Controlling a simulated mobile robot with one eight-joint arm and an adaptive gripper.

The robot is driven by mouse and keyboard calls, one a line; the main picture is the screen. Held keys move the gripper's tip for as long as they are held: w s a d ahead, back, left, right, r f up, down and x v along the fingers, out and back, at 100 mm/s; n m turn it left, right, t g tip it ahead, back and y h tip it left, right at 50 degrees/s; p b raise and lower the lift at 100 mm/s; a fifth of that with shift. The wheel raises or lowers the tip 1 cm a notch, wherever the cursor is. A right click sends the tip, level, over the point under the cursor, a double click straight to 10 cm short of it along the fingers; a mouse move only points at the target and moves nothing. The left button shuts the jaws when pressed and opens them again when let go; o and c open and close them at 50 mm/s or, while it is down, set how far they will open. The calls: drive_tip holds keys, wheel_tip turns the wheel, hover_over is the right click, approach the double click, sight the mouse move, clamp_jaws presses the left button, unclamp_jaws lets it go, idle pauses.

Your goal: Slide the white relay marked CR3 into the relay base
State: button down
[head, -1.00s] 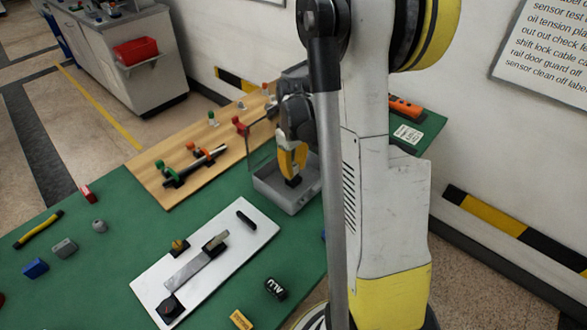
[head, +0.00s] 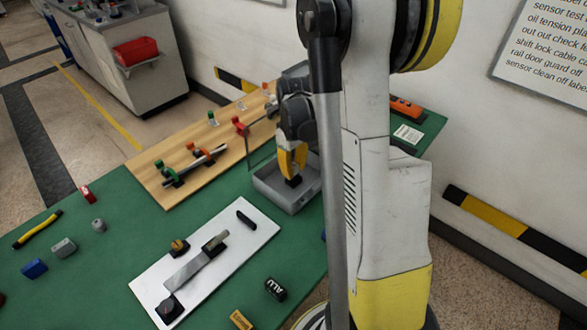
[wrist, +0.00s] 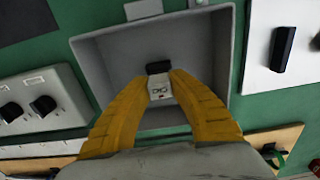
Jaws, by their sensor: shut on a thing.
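My gripper (head: 293,172) points down into an open grey box (head: 268,192) on the green table. It also shows in the wrist view (wrist: 160,78), where its yellow fingers are shut on the white relay (wrist: 161,89). Dark marks show on the relay's face, too small to read fully. A black block (wrist: 158,67), seemingly the relay base, lies right at the relay and fingertips inside the box. I cannot tell whether the relay touches it. In the head view a black piece (head: 294,181) shows just below the fingertips; the relay is hidden there.
A white board (head: 225,250) with a metal bar lies in front of the box. A wooden board (head: 155,180) with red and green clamps lies to the left. Several small parts lie on the green table.

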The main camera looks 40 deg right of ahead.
sight(293, 166)
drive_tip(key=shift+f+b, duration=1)
drive_tip(key=shift+f, duration=0.25)
drive_tip(key=c, duration=1.2)
unclamp_jaws()
drive_tip(key=shift+r, duration=0.1)
wheel_tip(293, 166, up, 12)
drive_tip(key=shift+f, duration=0.1)
drive_tip(key=s+a+r+t, duration=0.1)
drive_tip(key=s+a+t, duration=0.1)
drive_tip(key=a, duration=0.5)
drive_tip(key=s+a+r+m+t, duration=0.1)
drive_tip(key=s+a+r+t, duration=0.1)
drive_tip(key=s+a, duration=0.3)
drive_tip(key=s+a+r+t, duration=0.2)
drive_tip(key=s+a+t, duration=0.1)
drive_tip(key=a, duration=0.7)
drive_tip(key=shift+s+a+r+m, duration=0.15)
drive_tip(key=shift+s+a+m, duration=0.15)
drive_tip(key=shift+s, duration=0.05)
